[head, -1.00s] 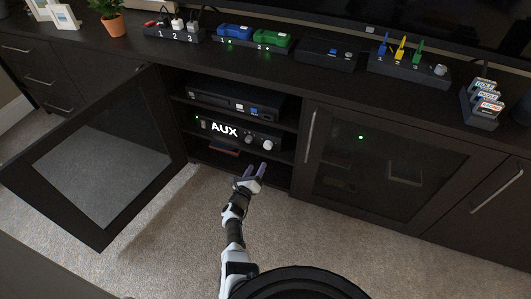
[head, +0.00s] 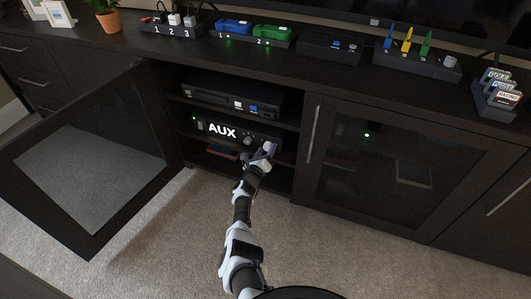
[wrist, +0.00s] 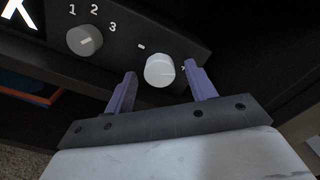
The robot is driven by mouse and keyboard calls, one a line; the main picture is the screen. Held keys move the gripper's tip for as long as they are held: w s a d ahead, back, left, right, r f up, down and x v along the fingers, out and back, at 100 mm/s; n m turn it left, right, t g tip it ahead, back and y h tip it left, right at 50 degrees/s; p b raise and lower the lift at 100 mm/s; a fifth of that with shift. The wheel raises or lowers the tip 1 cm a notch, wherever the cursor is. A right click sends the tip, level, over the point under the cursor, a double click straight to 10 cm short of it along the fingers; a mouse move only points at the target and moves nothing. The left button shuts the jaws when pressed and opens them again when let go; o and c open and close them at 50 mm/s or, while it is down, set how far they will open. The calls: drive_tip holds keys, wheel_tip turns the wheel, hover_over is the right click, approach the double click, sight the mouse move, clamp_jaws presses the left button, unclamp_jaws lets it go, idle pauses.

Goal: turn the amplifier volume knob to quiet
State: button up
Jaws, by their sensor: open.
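The amplifier (head: 205,125) sits on the middle shelf of the open cabinet, with a lit AUX display. Its pale, round volume knob (wrist: 159,72) is in the wrist view, between a minus mark on its left and a partly hidden mark on its right. A grey selector knob (wrist: 84,40) with numbers 1, 2, 3 is left of it. My gripper (wrist: 160,69) is open, its two purple fingers on either side of the volume knob. Whether they touch it is not clear. In the head view my gripper (head: 265,151) is at the amplifier's right end and partly covers it.
The glass cabinet door (head: 88,160) stands open on the left. A black device (head: 210,91) is on the shelf above. A closed door (head: 385,175) is on the right. A red item (head: 222,152) lies below the amplifier. Carpet in front is free.

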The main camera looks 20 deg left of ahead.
drive_tip(key=shift+c, duration=0.5)
drive_tip(key=c, duration=0.9)
